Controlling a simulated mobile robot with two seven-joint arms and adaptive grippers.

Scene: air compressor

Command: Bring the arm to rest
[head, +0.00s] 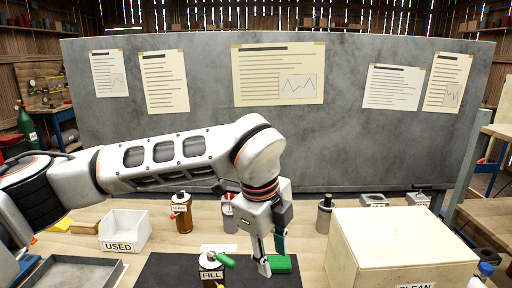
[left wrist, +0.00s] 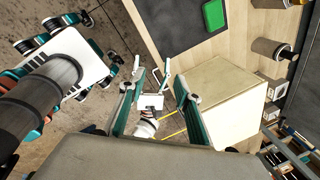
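The right gripper is not in the head view. A green block (head: 284,264) lies on the mat behind the left fingers, apart from them in the left wrist view (left wrist: 213,15).
A large wooden box (head: 400,245) is at right. A white USED bin (head: 124,228), a brown bottle (head: 182,214) and a grey cylinder (head: 324,215) stand farther back. A grey panel (head: 210,130) closes the back.

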